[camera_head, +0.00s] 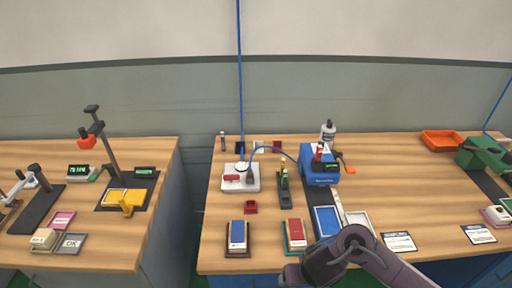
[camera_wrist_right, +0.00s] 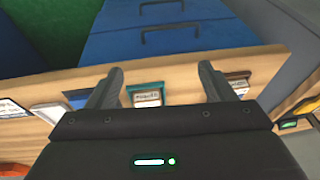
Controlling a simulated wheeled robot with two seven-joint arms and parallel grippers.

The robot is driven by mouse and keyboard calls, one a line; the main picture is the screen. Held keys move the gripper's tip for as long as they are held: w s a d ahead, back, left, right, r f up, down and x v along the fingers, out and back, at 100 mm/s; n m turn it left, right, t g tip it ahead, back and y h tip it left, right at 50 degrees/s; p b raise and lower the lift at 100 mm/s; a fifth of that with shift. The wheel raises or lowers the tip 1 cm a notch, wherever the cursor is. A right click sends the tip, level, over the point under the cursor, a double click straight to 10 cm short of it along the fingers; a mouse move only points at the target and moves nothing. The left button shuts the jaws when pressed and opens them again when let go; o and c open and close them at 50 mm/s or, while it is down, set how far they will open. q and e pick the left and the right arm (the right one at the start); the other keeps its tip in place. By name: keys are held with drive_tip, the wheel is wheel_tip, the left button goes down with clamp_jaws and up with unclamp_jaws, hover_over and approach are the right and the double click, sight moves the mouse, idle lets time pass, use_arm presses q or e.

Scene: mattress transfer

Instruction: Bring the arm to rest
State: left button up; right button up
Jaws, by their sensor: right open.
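My right arm comes in from the lower right of the head view, bends at a dark joint and ends at the bottom edge. Its hand is only partly visible there, in front of or over the table's front edge. In the wrist view my right gripper (camera_wrist_right: 161,84) has its two dark fingers wide apart with nothing held between them. Beyond the fingers are the wooden table edge and a small teal holder (camera_wrist_right: 147,94) with a white label. I cannot tell how far the fingers are from it. My left gripper is in neither view.
The middle wooden table (camera_head: 222,205) bears a blue-book stand (camera_head: 238,236), a red-book stand (camera_head: 295,235), a blue machine (camera_head: 319,165), a white device (camera_head: 241,178) and an orange tray (camera_head: 441,140). A gap separates it from the left table (camera_head: 25,155). Blue drawers (camera_wrist_right: 165,40) are below.

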wheel_tip(320, 180, down, 14)
drive_tip(key=a+g+y+b, duration=0.1)
drive_tip(key=a+y+b, duration=0.1)
drive_tip(key=y, duration=0.1)
drive_tip(key=s+d+f+b, duration=0.1)
drive_tip(key=s+d+f, duration=0.15)
drive_tip(key=f, duration=0.55)
drive_tip(key=s+d+f, duration=0.2)
drive_tip(key=s+f, duration=0.2)
drive_tip(key=f, duration=0.4)
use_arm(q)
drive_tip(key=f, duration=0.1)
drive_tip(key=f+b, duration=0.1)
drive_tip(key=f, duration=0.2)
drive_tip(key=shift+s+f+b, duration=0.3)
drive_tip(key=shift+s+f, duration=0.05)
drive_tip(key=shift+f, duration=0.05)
use_arm(e)
drive_tip(key=s+d+f+h, duration=0.1)
drive_tip(key=s+d+f, duration=0.2)
drive_tip(key=s, duration=0.5)
drive_tip(key=s+d+f+n+h, duration=0.1)
drive_tip(key=s+d+f, duration=0.2)
drive_tip(key=s+f, duration=0.3)
drive_tip(key=s+d+f+g+h, duration=0.1)
drive_tip(key=s+f, duration=0.4)
drive_tip(key=s, duration=0.7)
drive_tip(key=shift+d+f+n+h, duration=0.15)
drive_tip(key=shift+d+n+h, duration=0.35)
drive_tip(key=shift+d, duration=0.55)
